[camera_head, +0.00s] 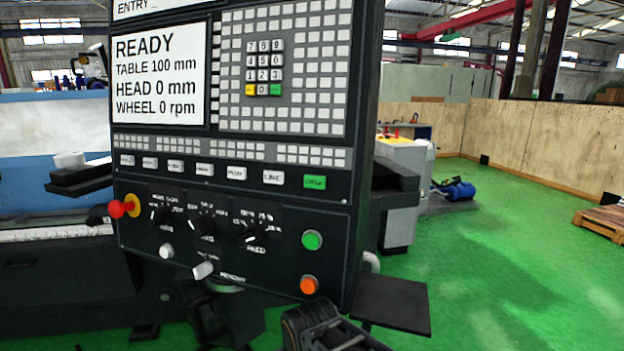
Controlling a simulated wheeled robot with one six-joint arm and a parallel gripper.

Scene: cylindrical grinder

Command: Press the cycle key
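The control panel (232,190) of the grinder stands upright in front of me. A row of labelled keys runs across its middle. The key at the right end of that row is green (315,182); its small label is too blurred to read for certain, and it may be the cycle key. The screen (158,75) reads READY, TABLE 100 mm, HEAD 0 mm, WHEEL 0 rpm. A dark jointed part at the bottom edge looks like my gripper (328,328), low in front of the panel and apart from the green key. Its fingers cannot be made out.
Below the keys are a green round button (312,240), an orange round button (309,285), several dark knobs and a red stop button (117,209) at the left. A dark shelf (392,304) juts out at the lower right. Green floor (500,260) lies open to the right.

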